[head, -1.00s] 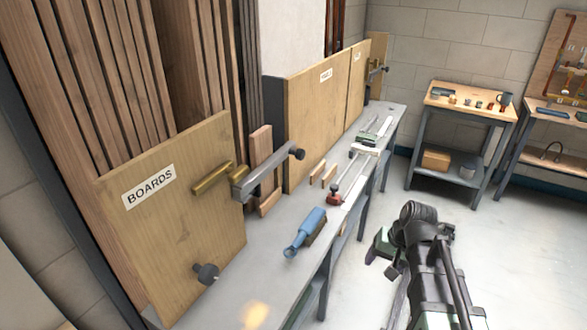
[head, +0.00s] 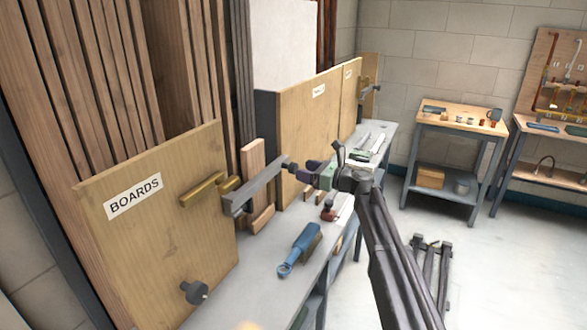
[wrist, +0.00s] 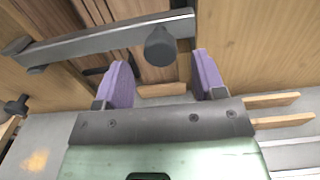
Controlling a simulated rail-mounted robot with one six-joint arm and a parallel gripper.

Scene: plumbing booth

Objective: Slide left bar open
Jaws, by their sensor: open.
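The left bar (head: 256,188) is a grey metal bar with a dark round knob at its right end, held across the front of the wooden BOARDS panel (head: 150,262) near a brass bracket (head: 203,188). In the wrist view the bar (wrist: 105,38) runs across the top and its knob (wrist: 160,46) hangs between the line of my two fingers, just beyond their tips. My gripper (wrist: 158,75) has purple finger pads, spread apart and empty. In the head view my gripper (head: 303,170) is at the knob end of the bar; contact cannot be told.
A grey bench (head: 325,255) runs below, carrying a blue tool (head: 299,250) and a red-ended clamp (head: 329,211). A second dark knob (head: 194,292) sticks out low on the BOARDS panel. Upright boards stand behind it.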

